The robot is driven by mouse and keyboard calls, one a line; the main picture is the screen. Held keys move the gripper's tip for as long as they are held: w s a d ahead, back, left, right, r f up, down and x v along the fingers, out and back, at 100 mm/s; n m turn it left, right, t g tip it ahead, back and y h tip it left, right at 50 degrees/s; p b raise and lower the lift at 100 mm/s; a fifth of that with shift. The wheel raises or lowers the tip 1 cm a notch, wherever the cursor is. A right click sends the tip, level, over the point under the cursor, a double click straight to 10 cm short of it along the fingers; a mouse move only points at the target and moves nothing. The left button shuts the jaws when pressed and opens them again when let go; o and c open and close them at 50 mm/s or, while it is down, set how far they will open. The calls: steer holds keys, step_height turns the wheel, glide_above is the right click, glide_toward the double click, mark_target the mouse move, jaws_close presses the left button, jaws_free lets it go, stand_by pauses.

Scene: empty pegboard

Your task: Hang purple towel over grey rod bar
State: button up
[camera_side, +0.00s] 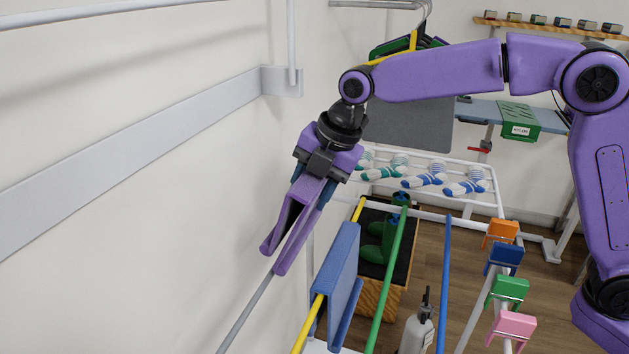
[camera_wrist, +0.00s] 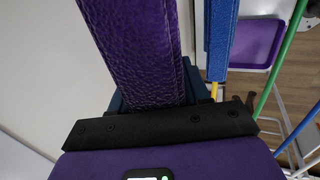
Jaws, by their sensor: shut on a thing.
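The purple towel (camera_side: 296,222) hangs folded from my gripper (camera_side: 312,188) in the side view, with two panels apart at the bottom like an upside-down V. My gripper is shut on its folded top and tilts down to the left. The grey rod (camera_side: 246,314) runs up from the bottom edge, and its visible end meets the gap between the panels' lower edges. The towel hides the rod beyond there, so I cannot tell whether they touch. In the wrist view the towel (camera_wrist: 140,50) fills the upper middle, between my dark blue fingers.
A blue towel (camera_side: 338,265) hangs on a yellow rod (camera_side: 305,325) just right of the purple towel; it also shows in the wrist view (camera_wrist: 220,40). A green rod (camera_side: 387,275) and a blue rod (camera_side: 444,285) lie farther right. The wall (camera_side: 130,240) is close on the left.

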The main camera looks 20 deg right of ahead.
mark_target(295, 219)
steer(key=shift+x, duration=1.15)
steer(key=shift+f, duration=0.2)
steer(key=shift+c, duration=0.6)
steer(key=shift+x, duration=0.85)
steer(key=shift+c, duration=0.3)
steer(key=shift+w+a+f, duration=0.15)
steer(key=shift+f, duration=0.1)
steer(key=shift+c, duration=0.8)
steer(key=shift+g+h, duration=0.4)
steer(key=shift+w+a+x, duration=0.1)
steer(key=shift+x, duration=0.9)
steer(key=shift+w+a+x, duration=0.1)
steer(key=shift+x, duration=0.95)
steer(key=shift+w+a+f+g+h, duration=0.2)
steer(key=shift+f+g+h, duration=0.15)
steer(key=shift+f, duration=0.5)
steer(key=shift+w+a+f+g+h, duration=0.15)
steer(key=shift+f+g+h, duration=0.15)
steer(key=shift+f, duration=0.55)
steer(key=shift+w+a+f+g+h, duration=0.2)
steer(key=shift+f+g+h, duration=0.15)
steer(key=shift+f, duration=2.15)
